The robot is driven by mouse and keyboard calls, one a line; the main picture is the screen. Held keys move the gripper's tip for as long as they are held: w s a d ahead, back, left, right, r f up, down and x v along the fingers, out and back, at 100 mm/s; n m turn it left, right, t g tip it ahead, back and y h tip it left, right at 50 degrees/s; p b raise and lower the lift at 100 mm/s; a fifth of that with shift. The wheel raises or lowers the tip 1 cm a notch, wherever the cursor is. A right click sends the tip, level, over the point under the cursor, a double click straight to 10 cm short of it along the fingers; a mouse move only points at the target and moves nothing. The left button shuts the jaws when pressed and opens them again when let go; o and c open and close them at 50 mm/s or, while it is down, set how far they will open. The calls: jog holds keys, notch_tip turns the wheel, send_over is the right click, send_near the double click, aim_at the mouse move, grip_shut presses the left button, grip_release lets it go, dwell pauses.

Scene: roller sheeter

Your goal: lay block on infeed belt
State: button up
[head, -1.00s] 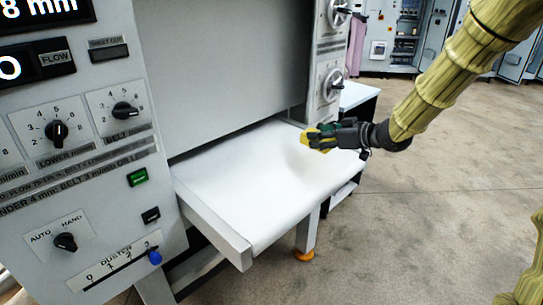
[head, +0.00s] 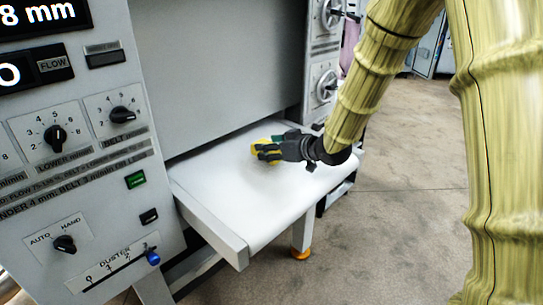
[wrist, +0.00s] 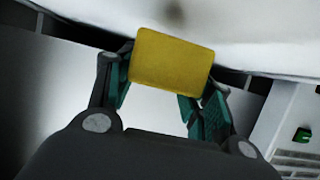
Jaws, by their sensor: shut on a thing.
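The yellow block (wrist: 171,60) is between the fingers of my gripper in the wrist view, and it shows as a small yellow shape (head: 262,156) in the head view. My gripper (head: 268,150) is shut on it; the green-padded fingers (wrist: 165,95) grip its two sides in the wrist view. The white infeed belt (head: 240,200) lies below and around the gripper in the head view. The block is over the belt's middle; a faint shadow lies on the belt near it. I cannot tell exactly how high it is.
The grey machine panel with dials (head: 90,150) stands left of the belt. A raised side rail (head: 210,222) edges the belt's left side. Hand wheels (head: 327,85) sit on the right post. Open floor (head: 400,220) lies to the right.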

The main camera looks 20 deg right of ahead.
aim_at(271, 167)
jog(key=shift+f, duration=1.5)
jog(key=shift+f, duration=0.15)
jog(key=o, duration=1.2)
jog(key=shift+w, duration=0.1)
jog(key=shift+s+d+r, duration=0.25)
jog(key=shift+s+r, duration=0.05)
jog(key=shift+s, duration=0.1)
jog(key=v, duration=1.1)
jog(key=shift+b, duration=0.35)
